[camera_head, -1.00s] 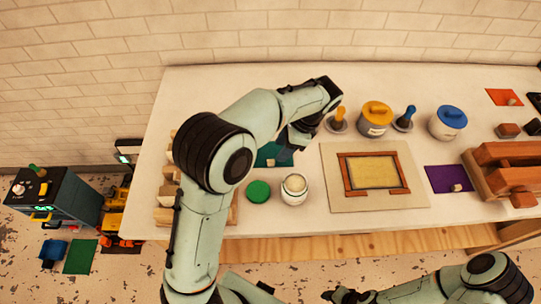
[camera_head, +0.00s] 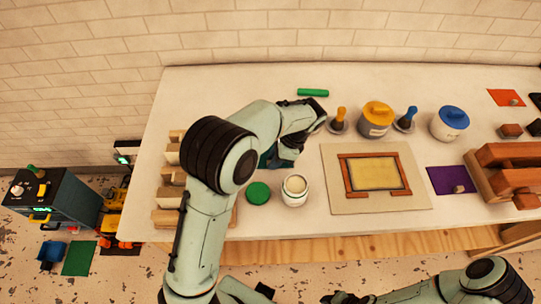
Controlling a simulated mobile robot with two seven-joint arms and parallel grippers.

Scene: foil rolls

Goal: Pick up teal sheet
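The teal sheet (camera_head: 264,159) lies on the white table, left of the framed board. Only a small dark teal part shows, because my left arm and gripper cover most of it. My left gripper (camera_head: 280,162) points down over the sheet. Its fingertips are hard to make out, so I cannot tell whether they are open, or touch the sheet. My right gripper (camera_head: 343,297) is low at the bottom edge, far from the sheet, and its fingers are not clear.
An open white jar (camera_head: 295,190) and a green lid (camera_head: 258,193) stand just in front of the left gripper. A green bar (camera_head: 313,92) lies behind it. To the right are a wood-framed board (camera_head: 335,207), blue-lidded pot (camera_head: 449,123) and purple sheet (camera_head: 448,178).

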